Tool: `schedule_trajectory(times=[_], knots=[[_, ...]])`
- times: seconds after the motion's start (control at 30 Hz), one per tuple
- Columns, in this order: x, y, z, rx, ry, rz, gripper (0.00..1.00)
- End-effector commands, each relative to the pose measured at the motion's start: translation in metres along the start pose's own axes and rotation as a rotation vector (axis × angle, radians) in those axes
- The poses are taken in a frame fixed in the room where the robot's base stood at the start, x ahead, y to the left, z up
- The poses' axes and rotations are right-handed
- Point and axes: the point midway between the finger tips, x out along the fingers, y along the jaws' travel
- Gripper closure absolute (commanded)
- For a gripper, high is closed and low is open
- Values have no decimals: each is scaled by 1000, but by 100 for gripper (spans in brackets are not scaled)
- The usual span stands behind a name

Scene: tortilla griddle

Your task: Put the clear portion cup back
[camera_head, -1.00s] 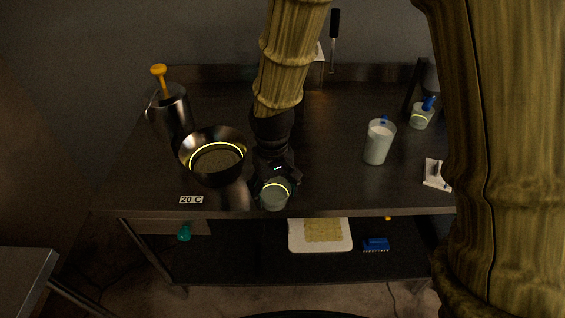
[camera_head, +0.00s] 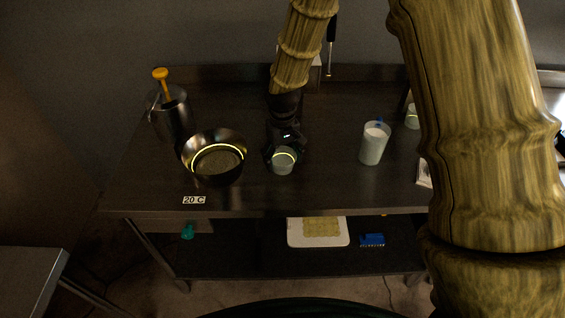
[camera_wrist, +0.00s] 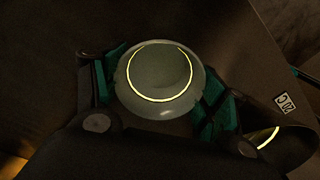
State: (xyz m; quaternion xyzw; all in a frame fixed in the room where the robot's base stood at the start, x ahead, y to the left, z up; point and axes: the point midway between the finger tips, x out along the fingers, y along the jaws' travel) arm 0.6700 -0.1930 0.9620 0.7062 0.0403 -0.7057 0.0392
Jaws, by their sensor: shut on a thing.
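The clear portion cup (camera_head: 283,161) is a small round see-through cup with a bright yellow-green ring. My gripper (camera_head: 284,152) is shut on it, over the middle of the dark table, just right of the metal bowl. In the wrist view the cup (camera_wrist: 160,80) sits between the green-padded fingers of my gripper (camera_wrist: 163,92), one on each side. I cannot tell whether the cup's base touches the table. A similar small cup (camera_head: 412,117) stands at the back right, partly hidden by my arm.
The metal bowl (camera_head: 214,178) with a glowing ring is close on the left, a steel pot (camera_head: 172,118) behind it. A white container (camera_head: 374,146) stands to the right. A "20 C" label (camera_head: 194,200) lies near the front edge. The lower shelf holds a white tray (camera_head: 318,241) and blue brush (camera_head: 372,240).

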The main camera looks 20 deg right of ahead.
Motion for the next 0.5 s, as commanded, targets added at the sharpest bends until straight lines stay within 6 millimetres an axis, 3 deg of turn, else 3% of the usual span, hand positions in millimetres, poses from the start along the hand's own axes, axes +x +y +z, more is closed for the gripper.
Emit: schedule_trajectory(times=[0.3,0.5], knots=[[26,0,1,-1,-2,1,54],[30,0,1,-1,0,0,54]])
